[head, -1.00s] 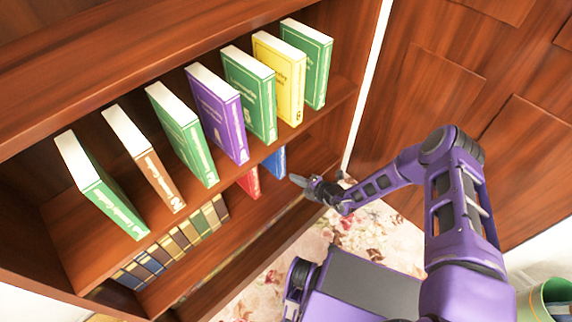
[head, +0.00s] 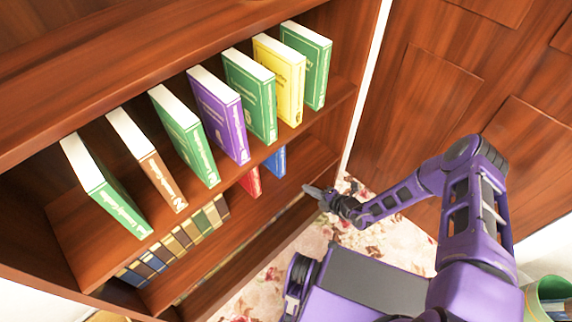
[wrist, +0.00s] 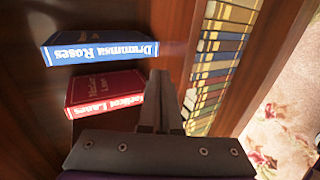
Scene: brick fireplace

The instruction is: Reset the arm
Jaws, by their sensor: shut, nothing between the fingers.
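My gripper (head: 318,191) is shut and empty. In the head view it sits just in front of the lower shelf of the bookcase, at its right part, with my purple arm bent behind it. In the wrist view its closed fingers (wrist: 159,100) point into the shelf. A red book (wrist: 106,91) is just left of the fingers in that view, and a blue book (wrist: 100,50) lies beyond it. In the head view the red book (head: 251,182) and blue book (head: 276,161) stand left of the gripper, partly hidden by the shelf above.
The upper shelf (head: 130,262) carries several spaced books in green, brown, purple and yellow. A row of old volumes (head: 180,245) fills the lower shelf's left part. A wooden panelled wall (head: 420,90) is at the right.

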